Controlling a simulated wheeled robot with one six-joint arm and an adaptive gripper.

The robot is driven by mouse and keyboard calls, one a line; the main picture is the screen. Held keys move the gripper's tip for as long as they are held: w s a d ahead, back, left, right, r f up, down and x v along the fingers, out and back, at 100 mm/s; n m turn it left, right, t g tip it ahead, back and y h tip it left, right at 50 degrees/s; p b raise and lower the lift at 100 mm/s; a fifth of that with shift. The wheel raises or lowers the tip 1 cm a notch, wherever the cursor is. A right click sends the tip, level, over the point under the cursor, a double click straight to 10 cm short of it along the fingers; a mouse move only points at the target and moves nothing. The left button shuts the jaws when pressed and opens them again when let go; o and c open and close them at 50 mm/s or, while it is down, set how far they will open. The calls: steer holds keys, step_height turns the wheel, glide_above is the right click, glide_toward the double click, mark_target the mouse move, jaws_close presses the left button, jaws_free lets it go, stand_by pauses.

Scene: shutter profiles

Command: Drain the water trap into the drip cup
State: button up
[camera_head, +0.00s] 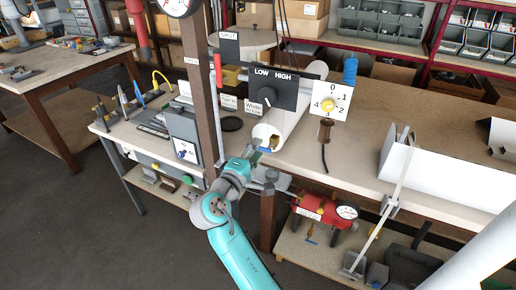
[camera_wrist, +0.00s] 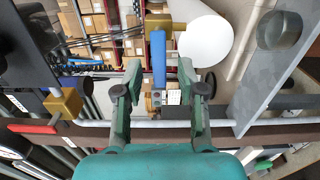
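My gripper (camera_head: 256,150) is at the front edge of the bench in the head view, by the near end of a white cylinder. In the wrist view my gripper (camera_wrist: 159,82) is open, its two fingers wide apart with nothing held between them. A brown bowl (camera_head: 325,133), which looks like the water trap, hangs below a white dial plate (camera_head: 331,101) marked 0 to 4. A dark hose hangs under the bowl. It is right of my gripper and apart from it. I cannot clearly identify the drip cup; a grey open container (camera_head: 354,263) stands on the lower shelf.
The white cylinder (camera_head: 285,120) and a black LOW/HIGH panel (camera_head: 277,88) are close to my gripper. A brown post (camera_head: 200,90) stands to its left. A red tank (camera_head: 318,209) with a gauge sits below the bench. White profiles (camera_head: 450,180) lie at the right.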

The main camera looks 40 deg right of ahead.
steer(key=v, duration=1)
